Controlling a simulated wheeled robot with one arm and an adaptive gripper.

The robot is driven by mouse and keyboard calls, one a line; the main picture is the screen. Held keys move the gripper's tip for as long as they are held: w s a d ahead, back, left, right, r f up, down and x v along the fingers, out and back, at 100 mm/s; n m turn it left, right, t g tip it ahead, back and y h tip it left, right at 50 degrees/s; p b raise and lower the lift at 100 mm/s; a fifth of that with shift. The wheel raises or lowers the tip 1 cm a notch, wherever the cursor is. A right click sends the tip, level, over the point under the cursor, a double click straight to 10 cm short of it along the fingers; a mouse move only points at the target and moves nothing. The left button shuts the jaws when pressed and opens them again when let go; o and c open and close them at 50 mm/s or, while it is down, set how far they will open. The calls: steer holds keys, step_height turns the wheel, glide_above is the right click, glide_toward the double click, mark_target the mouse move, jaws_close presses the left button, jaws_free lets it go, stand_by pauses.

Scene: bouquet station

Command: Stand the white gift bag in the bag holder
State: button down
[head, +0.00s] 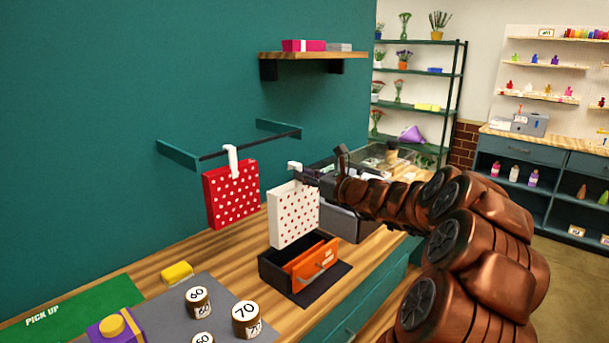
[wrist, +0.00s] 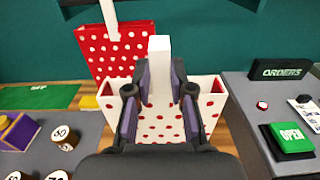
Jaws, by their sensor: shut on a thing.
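The white gift bag (head: 293,216) with red dots hangs upright from my gripper (head: 304,175) in the head view. My gripper is shut on its white handle strap, and in the wrist view the fingers (wrist: 160,88) close around the strap with the bag (wrist: 160,128) below them. The bag holder (head: 277,273) is a black open box on the wooden counter, with an orange labelled piece (head: 313,262) at its front right. The bag's lower edge is at the holder's back rim in the head view; I cannot tell whether it touches.
A red dotted bag (head: 231,194) hangs from the wall rail (head: 250,143) just left of the white bag. Round number weights (head: 246,318), a yellow block (head: 177,273) and a purple box (head: 116,328) stand at the front left.

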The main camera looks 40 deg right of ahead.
mark_target(300, 206)
steer(key=shift+a+f+b, duration=0.1)
steer(key=shift+f+b, duration=3.75)
steer(key=shift+f, duration=1.35)
steer(key=c, duration=0.9)
jaws_free()
steer(key=shift+c, duration=0.2)
steer(key=v, duration=1.2)
